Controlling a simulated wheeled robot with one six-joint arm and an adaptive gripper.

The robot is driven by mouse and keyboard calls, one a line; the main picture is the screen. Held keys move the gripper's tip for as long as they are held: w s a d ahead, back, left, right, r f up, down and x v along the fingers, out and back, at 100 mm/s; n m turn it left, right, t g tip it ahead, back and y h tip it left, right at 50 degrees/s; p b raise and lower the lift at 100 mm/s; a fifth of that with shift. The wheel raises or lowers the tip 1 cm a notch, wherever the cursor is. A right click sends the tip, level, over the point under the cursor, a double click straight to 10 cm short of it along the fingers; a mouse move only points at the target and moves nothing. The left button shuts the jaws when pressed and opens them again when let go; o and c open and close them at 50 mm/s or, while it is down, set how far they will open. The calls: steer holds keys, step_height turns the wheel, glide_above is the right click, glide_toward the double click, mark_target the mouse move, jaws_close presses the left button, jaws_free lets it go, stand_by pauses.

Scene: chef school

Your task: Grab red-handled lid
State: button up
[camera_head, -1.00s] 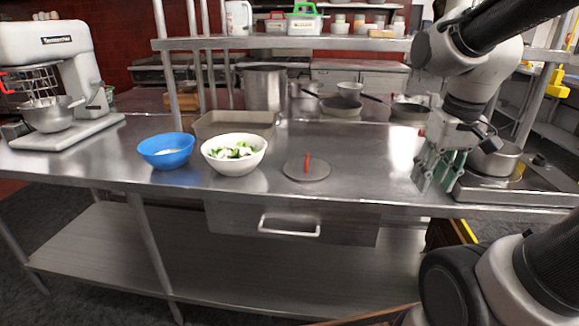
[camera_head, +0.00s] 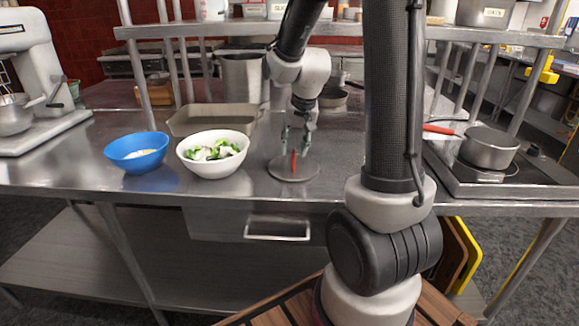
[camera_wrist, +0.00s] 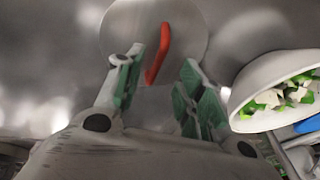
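The lid (camera_head: 280,171) is a flat grey disc lying on the steel counter, with an upright red handle (camera_head: 293,162) at its middle. My gripper (camera_head: 296,146) is open and points down just above and behind the lid. In the wrist view the red handle (camera_wrist: 158,53) stands ahead of my gripper (camera_wrist: 157,90), nearer the left finger. The lid disc (camera_wrist: 190,30) shows behind it. The fingers are apart with nothing between them that I can see as held.
A white bowl of chopped greens (camera_head: 190,165) stands left of the lid, with a blue bowl (camera_head: 120,160) further left. A rectangular pan (camera_head: 186,124) sits behind them. A saucepan (camera_head: 490,150) stands on the burner at the right. The counter right of the lid is largely hidden by my arm.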

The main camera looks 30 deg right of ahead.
mark_target(294, 153)
steer(key=x, duration=0.5)
steer(key=shift+w+d, duration=0.1)
steer(key=shift+d, duration=0.2)
steer(key=shift+r, duration=0.1)
jaws_close()
